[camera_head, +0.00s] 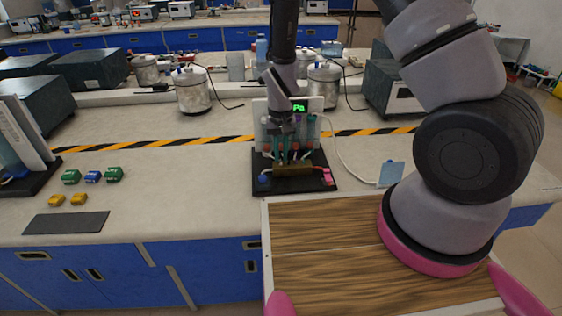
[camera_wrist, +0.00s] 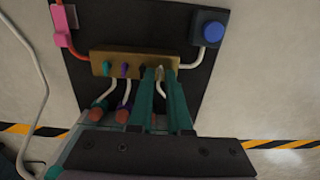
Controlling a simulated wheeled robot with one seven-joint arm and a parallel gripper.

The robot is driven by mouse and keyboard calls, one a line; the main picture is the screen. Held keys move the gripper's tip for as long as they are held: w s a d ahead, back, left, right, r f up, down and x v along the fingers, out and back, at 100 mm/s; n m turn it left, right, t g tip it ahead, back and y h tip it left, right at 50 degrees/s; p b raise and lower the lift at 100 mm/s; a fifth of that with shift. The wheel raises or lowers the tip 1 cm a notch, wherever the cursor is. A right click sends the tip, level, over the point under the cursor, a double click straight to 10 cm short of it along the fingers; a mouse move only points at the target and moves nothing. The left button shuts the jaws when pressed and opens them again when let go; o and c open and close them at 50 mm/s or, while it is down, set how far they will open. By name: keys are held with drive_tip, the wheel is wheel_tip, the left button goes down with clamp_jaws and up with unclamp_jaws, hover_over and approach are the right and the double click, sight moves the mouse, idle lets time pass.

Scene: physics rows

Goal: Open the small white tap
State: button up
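The small white tap (camera_wrist: 160,72) stands on a brass-coloured block (camera_wrist: 108,63) in the wrist view, at the right of a row with a teal tap (camera_wrist: 107,66) and a purple tap (camera_wrist: 125,68). My gripper (camera_wrist: 160,78) has its two green fingers on either side of the white tap, with a gap between them. Whether either finger touches the tap I cannot tell. In the head view my gripper (camera_head: 290,160) points down at the brass block (camera_head: 293,169); the white tap is not clear there.
The block is on a black board (camera_head: 258,161) with a blue button (camera_wrist: 208,28) and a pink part (camera_wrist: 63,22). Tubes and a display panel (camera_head: 300,105) stand behind. Small coloured blocks (camera_head: 93,176) and a dark mat (camera_head: 66,222) lie at left, with clear bench between.

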drive_tip(key=shift+f, duration=0.65)
drive_tip(key=shift+r, duration=0.3)
idle(0.3)
clamp_jaws()
